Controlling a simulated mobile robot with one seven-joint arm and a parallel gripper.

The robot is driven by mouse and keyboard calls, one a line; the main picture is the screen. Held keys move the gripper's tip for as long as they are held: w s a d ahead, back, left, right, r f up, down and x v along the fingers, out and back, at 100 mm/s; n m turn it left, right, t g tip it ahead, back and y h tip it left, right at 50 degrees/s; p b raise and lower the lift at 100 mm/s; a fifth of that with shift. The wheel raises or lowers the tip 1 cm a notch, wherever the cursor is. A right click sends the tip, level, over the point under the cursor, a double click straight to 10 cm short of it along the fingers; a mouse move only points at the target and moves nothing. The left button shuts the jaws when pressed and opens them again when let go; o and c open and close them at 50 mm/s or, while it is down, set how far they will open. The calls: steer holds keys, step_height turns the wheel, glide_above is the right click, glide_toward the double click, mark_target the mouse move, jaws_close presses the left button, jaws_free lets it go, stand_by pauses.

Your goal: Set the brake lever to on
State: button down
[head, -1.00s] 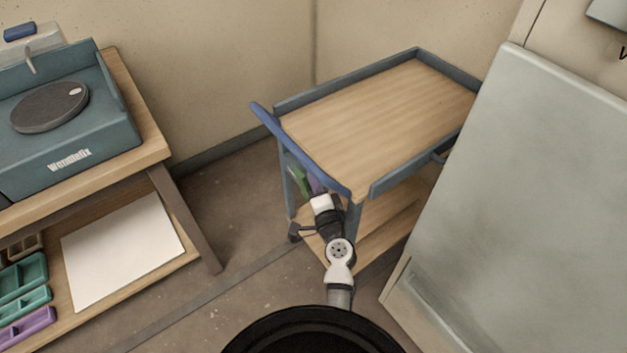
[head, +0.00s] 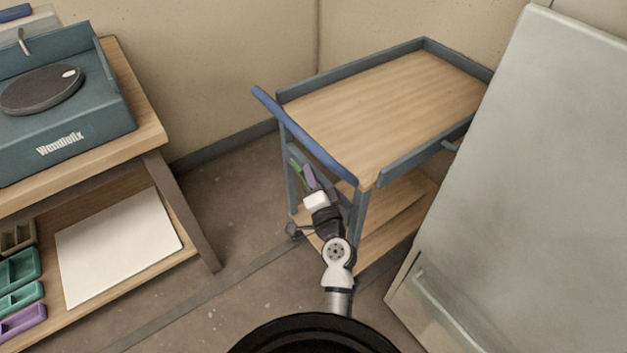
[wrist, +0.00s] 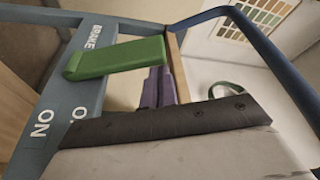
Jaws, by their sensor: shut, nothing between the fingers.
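The brake lever (wrist: 118,58) is a green bar on the blue-grey frame of the cart (head: 322,150); in the head view the lever (head: 296,168) shows small below the blue handle. In the wrist view the frame carries the words BRAKE and ON, and an O whose following letters are hidden. My gripper (wrist: 156,88) has purple fingers, shut and empty, with tips right at the lever's lower edge. Contact is unclear. The gripper (head: 308,176) also shows beside the lever in the head view.
The cart's blue handle (wrist: 270,55) runs along the right of the wrist view. A large grey-green panel (head: 530,180) stands close right of the cart. A workbench (head: 150,140) with a teal wheel unit is at left. Floor between bench and cart is clear.

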steer(key=shift+s+a+f+n+b, duration=0.4)
steer(key=shift+a+f+b, duration=0.15)
steer(key=shift+b, duration=0.35)
steer(key=shift+s+a+f+b, duration=0.35)
steer(key=shift+s+a+b, duration=0.1)
steer(key=shift+a+b, duration=0.15)
steer(key=shift+s+a+f+b, duration=0.35)
steer(key=shift+s+a+b, duration=0.05)
steer(key=shift+a+b, duration=0.2)
